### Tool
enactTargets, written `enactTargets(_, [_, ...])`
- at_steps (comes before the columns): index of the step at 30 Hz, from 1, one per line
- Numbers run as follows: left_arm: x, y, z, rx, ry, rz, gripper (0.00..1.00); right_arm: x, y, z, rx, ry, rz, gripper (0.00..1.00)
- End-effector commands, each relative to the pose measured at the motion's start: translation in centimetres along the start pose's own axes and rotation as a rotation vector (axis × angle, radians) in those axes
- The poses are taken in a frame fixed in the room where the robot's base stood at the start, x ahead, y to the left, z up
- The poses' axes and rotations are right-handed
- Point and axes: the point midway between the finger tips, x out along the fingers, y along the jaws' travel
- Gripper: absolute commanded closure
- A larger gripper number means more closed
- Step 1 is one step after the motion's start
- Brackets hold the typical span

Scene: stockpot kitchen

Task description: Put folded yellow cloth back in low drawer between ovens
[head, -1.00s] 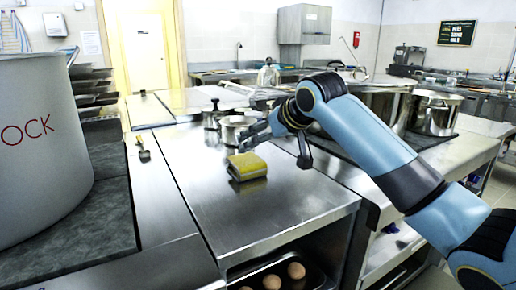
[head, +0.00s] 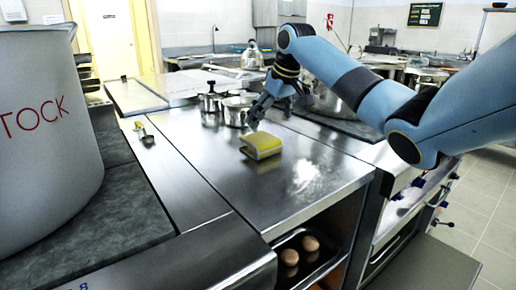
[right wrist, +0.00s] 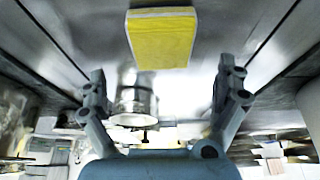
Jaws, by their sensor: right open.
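The folded yellow cloth (head: 261,146) lies on the steel counter (head: 215,160), with pale edges showing between its layers. My right gripper (head: 257,113) is open and empty, pointing downward just behind the cloth, near the small pots. In the right wrist view the cloth (right wrist: 161,40) is at the top centre, beyond the spread fingers (right wrist: 163,82) and not between them. Below the counter is an open compartment with a dark tray (head: 291,272) holding brown egg-like things. I cannot make out the low drawer for certain. My left gripper is out of view.
A large stockpot (head: 45,130) stands on a dark mat at the left. Small lidded pots (head: 236,108) stand behind the cloth. A small scoop-like tool (head: 143,133) lies left of it. A flat grey panel (head: 432,268) juts out low at right. The counter front is clear.

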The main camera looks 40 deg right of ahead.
Motion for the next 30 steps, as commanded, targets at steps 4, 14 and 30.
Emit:
enactTargets(4, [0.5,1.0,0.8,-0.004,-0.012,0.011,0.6,2.6,-0.2,0.1,0.001,-0.001,-0.003,0.0])
enactTargets(14, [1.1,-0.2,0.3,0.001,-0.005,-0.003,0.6,6.4,-0.2,0.2,0.001,-0.001,-0.003,0.0])
enactTargets(30, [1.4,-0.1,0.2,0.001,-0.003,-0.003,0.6,8.8,-0.1,0.1,-0.002,0.001,0.0,0.13])
